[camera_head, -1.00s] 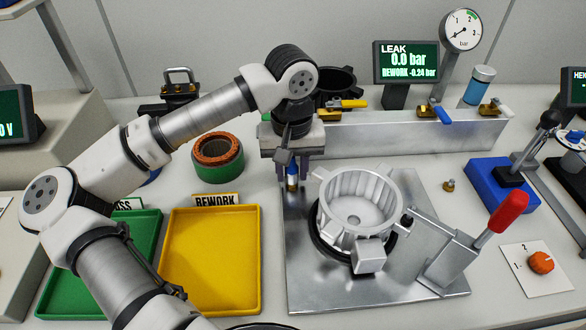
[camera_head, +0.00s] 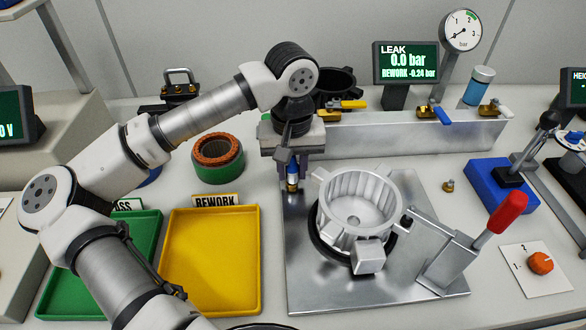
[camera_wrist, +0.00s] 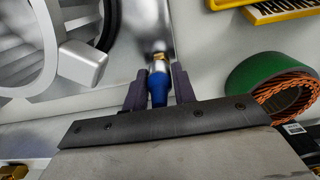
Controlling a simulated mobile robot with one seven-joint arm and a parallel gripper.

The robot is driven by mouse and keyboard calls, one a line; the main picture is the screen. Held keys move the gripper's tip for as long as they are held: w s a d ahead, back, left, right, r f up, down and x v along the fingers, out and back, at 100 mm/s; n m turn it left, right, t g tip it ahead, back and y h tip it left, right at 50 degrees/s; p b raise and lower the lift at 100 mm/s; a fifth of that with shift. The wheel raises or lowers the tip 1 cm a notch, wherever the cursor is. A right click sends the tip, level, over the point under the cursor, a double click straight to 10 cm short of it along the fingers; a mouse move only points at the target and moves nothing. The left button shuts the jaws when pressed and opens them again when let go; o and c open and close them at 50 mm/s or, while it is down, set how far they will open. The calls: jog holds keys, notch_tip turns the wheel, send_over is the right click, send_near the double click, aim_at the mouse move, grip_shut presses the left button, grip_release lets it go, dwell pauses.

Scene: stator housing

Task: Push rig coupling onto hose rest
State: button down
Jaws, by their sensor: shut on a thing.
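The rig coupling (camera_wrist: 158,82) is a blue piece with a brass tip, held between the two dark fingers of my gripper (camera_wrist: 158,90) in the wrist view. In the head view the coupling (camera_head: 293,178) hangs tip down below my gripper (camera_head: 291,165), over the back left of the metal plate. In the wrist view its brass tip is close to a shiny, rounded metal form (camera_wrist: 155,30); I cannot tell whether they touch. I cannot clearly make out the hose rest.
The silver stator housing (camera_head: 358,200) stands on the metal plate (camera_head: 315,285), right of my gripper. A red-handled clamp (camera_head: 500,215) is beside it. The yellow tray (camera_head: 210,260) and a green-ringed stator (camera_head: 218,170) are to the left. A valve manifold (camera_head: 400,130) runs behind.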

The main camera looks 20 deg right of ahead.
jog(key=shift+r, duration=0.2)
jog(key=shift+r+p, duration=0.4)
jog(key=shift+r, duration=0.6)
jog(key=shift+r+p, duration=1.45)
jog(key=shift+r, duration=1.7)
jog(key=shift+f+b, duration=0.15)
jog(key=shift+b, duration=0.35)
jog(key=shift+s+d+p, duration=0.35)
jog(key=shift+s+d, duration=1.25)
jog(key=shift+d, duration=3.7)
jog(key=shift+s+d+p, duration=0.35)
jog(key=shift+s+d, duration=1.2)
jog(key=shift+d, duration=3.8)
jog(key=shift+s+d+p, duration=0.35)
jog(key=shift+s+d, duration=1.25)
jog(key=shift+d, duration=3.7)
jog(key=shift+d+f+b, duration=0.1)
jog(key=shift+f+b, duration=1.95)
jog(key=shift+f, duration=1.6)
